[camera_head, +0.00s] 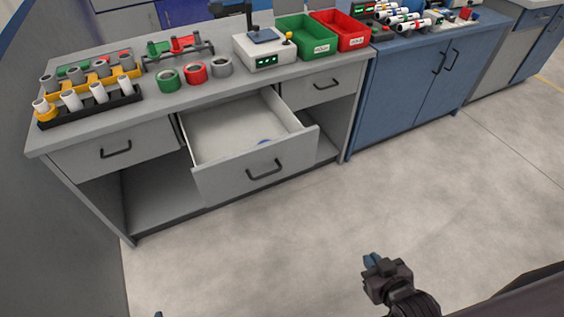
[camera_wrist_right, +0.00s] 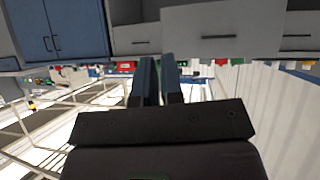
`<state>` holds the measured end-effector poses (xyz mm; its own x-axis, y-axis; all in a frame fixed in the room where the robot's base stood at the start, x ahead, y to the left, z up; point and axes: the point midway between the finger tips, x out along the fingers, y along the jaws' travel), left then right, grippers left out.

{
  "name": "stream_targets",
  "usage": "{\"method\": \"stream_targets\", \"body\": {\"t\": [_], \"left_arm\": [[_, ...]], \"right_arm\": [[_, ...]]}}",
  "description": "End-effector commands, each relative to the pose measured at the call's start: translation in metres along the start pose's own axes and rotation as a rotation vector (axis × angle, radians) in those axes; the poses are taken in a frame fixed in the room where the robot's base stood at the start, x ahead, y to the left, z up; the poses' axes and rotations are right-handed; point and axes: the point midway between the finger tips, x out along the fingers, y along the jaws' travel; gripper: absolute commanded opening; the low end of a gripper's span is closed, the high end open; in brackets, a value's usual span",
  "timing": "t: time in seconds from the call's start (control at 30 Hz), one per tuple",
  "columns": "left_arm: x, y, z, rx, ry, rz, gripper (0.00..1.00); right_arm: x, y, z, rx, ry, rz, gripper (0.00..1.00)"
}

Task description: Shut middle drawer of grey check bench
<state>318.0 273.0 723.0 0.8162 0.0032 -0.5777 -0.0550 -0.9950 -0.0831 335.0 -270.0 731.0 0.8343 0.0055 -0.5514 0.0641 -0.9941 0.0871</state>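The grey check bench (camera_head: 225,88) stands at the left in the head view. Its middle drawer (camera_head: 255,170) is pulled well out, its front panel and black handle facing me. The white inside holds a small blue item (camera_head: 265,142), partly hidden by the front. My right gripper (camera_head: 372,262) is over open floor, right of and nearer than the drawer, apart from it. The right wrist view shows its two dark fingers (camera_wrist_right: 158,62) with a narrow gap and nothing between. Only a small bluish tip, seemingly of my left gripper (camera_head: 158,314), shows at the bottom edge.
The left drawer (camera_head: 115,150) and right drawer (camera_head: 318,86) of the bench are shut. Pipe racks (camera_head: 90,90), coloured rings (camera_head: 195,72), a tester (camera_head: 265,50), and green (camera_head: 306,38) and red (camera_head: 340,30) bins stand on top. A blue cabinet (camera_head: 420,85) adjoins at right. The floor in front is clear.

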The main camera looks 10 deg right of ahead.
Motion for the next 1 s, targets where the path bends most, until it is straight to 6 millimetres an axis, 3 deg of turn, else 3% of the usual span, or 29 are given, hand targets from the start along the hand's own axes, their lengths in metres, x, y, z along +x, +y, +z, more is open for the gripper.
{"method": "stream_targets", "body": {"t": [0.2, 0.47, 0.73, 0.9, 1.0], "left_arm": [[0.014, 0.004, 0.04, 0.002, -0.056, 0.008, 0.99], [0.03, 0.008, 0.061, 0.01, -0.082, 0.018, 0.99], [0.041, 0.007, 0.084, 0.028, -0.124, 0.026, 0.99], [0.044, 0.005, 0.082, 0.029, -0.12, 0.024, 0.99], [0.044, 0.005, 0.071, 0.03, -0.101, 0.024, 0.99]], "right_arm": [[0.061, -0.009, -0.031, -0.085, 0.086, -0.068, 0.0], [0.137, -0.037, -0.064, 0.01, 0.195, -0.262, 0.0], [0.203, -0.052, -0.097, 0.456, 0.267, -0.496, 0.0], [0.228, -0.038, -0.11, 0.85, 0.273, -0.578, 0.0], [0.233, -0.023, -0.11, 1.096, 0.275, -0.59, 0.0]]}}
